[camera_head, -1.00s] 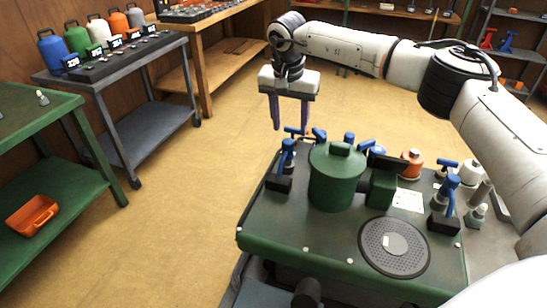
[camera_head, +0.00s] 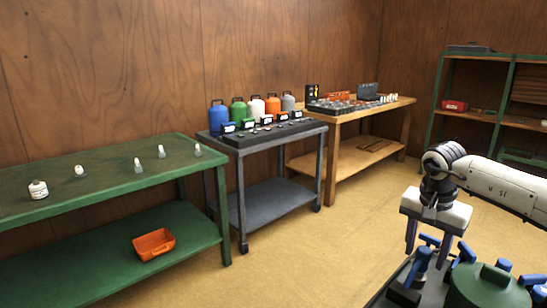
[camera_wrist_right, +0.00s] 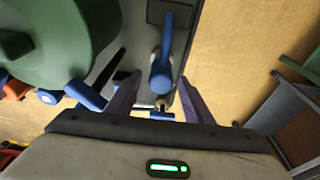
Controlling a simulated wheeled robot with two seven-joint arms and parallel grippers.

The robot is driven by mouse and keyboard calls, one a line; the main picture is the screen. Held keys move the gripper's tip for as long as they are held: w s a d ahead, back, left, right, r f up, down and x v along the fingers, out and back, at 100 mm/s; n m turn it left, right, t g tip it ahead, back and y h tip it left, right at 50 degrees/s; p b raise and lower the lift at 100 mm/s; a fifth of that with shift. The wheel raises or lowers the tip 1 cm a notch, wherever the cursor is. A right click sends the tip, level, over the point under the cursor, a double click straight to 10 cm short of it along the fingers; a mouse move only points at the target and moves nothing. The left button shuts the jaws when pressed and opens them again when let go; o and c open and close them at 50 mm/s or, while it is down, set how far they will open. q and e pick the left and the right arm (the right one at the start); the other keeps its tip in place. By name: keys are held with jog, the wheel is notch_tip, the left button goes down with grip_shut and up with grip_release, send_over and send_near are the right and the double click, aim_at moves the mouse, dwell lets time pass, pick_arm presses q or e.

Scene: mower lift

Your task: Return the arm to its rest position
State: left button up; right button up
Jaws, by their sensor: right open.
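My right gripper (camera_head: 426,246) hangs fingers-down at the right of the head view, its arm coming in from the right edge. Its two fingers are apart with nothing between them gripped. In the right wrist view the open fingers (camera_wrist_right: 160,98) point toward a blue-handled clamp (camera_wrist_right: 161,75), which lies below and beyond them. The green mower part (camera_head: 487,285) is at the lower right of the head view, cut off by the frame. It also shows at the upper left of the wrist view (camera_wrist_right: 70,45). My left gripper is in neither view.
A green bench (camera_head: 105,178) on the left holds several small bottles, with an orange bin (camera_head: 154,244) on its lower shelf. A grey cart (camera_head: 268,196) bears coloured canisters. A wooden bench (camera_head: 371,115) and green shelving (camera_head: 489,57) stand behind. The floor (camera_head: 320,255) between is clear.

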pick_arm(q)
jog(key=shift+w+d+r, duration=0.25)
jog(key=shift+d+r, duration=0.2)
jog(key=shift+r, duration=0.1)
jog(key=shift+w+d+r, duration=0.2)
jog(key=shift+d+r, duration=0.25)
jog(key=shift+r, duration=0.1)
